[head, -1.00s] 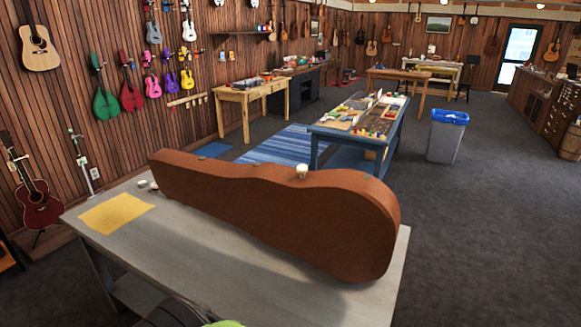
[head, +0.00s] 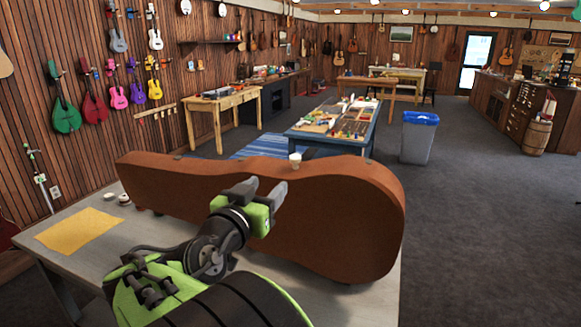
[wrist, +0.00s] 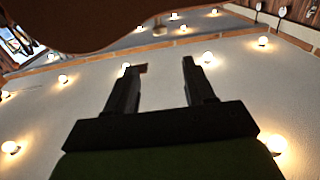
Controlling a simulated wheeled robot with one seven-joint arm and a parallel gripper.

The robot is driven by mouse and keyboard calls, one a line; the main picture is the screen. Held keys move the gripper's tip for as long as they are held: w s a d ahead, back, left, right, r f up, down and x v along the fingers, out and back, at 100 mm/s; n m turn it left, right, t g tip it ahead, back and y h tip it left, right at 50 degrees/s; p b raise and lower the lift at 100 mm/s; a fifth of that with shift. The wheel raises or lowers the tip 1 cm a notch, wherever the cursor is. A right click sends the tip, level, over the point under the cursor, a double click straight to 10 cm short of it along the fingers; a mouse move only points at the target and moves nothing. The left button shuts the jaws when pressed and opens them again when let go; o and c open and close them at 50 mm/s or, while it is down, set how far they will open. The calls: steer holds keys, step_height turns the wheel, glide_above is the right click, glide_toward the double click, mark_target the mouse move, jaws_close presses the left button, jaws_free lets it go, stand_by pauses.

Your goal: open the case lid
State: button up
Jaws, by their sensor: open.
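The brown instrument case (head: 330,225) stands on the grey workbench (head: 185,240), its broad, guitar-shaped face upright and turned toward me. I cannot tell which part of it is the lid; its far side is hidden. My gripper (head: 264,190), black and green, is open in front of the middle of this face, near its upper edge. The jaws look empty, and contact with the case cannot be told. In the wrist view the open fingers (wrist: 165,66) point up toward the ceiling, with the dark brown case (wrist: 75,22) across the top left.
A yellow cloth (head: 78,230) and small white round items (head: 117,198) lie at the bench's left. A small white cup-like thing (head: 295,160) shows at the case's top edge. Behind stand a blue table (head: 345,128) and a bin (head: 418,140). Open floor (head: 480,230) lies to the right.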

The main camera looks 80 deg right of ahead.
mark_target(294, 158)
steer(key=d+p, duration=0.1)
steer(key=d, duration=0.4)
steer(key=s+d+p, duration=0.1)
steer(key=d, duration=0.4)
steer(key=d+p, duration=0.1)
steer(key=d, duration=0.3)
steer(key=shift+s+d+r+p, duration=0.1)
steer(key=shift+s+d+p, duration=0.15)
steer(key=shift+d+p, duration=0.15)
jaws_close()
